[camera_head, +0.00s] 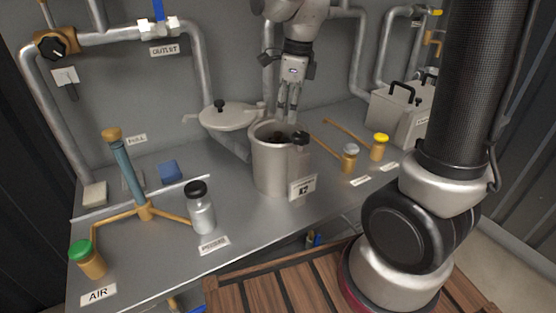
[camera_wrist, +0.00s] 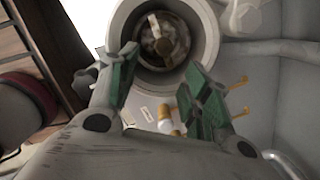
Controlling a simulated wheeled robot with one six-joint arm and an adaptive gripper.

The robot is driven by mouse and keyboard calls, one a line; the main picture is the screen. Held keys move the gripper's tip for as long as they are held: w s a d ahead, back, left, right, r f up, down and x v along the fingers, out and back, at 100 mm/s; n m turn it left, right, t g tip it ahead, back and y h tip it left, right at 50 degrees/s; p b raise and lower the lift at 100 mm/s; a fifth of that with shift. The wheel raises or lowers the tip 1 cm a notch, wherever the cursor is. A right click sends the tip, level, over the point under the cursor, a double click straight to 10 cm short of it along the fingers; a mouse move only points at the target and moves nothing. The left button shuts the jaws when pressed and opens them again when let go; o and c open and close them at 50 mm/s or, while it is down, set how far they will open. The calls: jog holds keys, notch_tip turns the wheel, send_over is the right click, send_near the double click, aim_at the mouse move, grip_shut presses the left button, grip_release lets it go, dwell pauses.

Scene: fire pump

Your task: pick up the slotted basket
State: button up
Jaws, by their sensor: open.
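The slotted basket (camera_wrist: 160,40) appears to be the round, slotted piece with a brownish centre inside the grey pot (camera_wrist: 205,32), seen from above in the wrist view. In the head view the pot (camera_head: 268,165) stands mid-bench, and only dark shapes show at its mouth, so the basket is mostly hidden there. My gripper (camera_head: 287,112) points down above the back of the pot's mouth in the head view. In the wrist view my gripper (camera_wrist: 162,82) has its green-padded fingers spread apart with nothing between them. The basket lies beyond the fingertips.
The pot's lid (camera_head: 232,114) is swung open to the left. A grey bottle (camera_head: 201,212) and a blue-green tube (camera_head: 122,165) stand left. Yellow-topped (camera_head: 379,147) and grey-topped (camera_head: 349,158) fittings stand right, near a handled metal box (camera_head: 398,118). Pipes run along the wall.

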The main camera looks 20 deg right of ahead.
aim_at(278, 133)
jog(key=shift+w+a+f+m, duration=0.4)
jog(key=shift+a+f+m, duration=0.15)
jog(key=shift+f+m, duration=0.15)
jog(key=f, duration=0.4)
jog(key=a+f, duration=0.1)
jog(key=f, duration=0.2)
jog(key=shift+w+f, duration=0.1)
jog(key=shift+w, duration=0.3)
grip_shut()
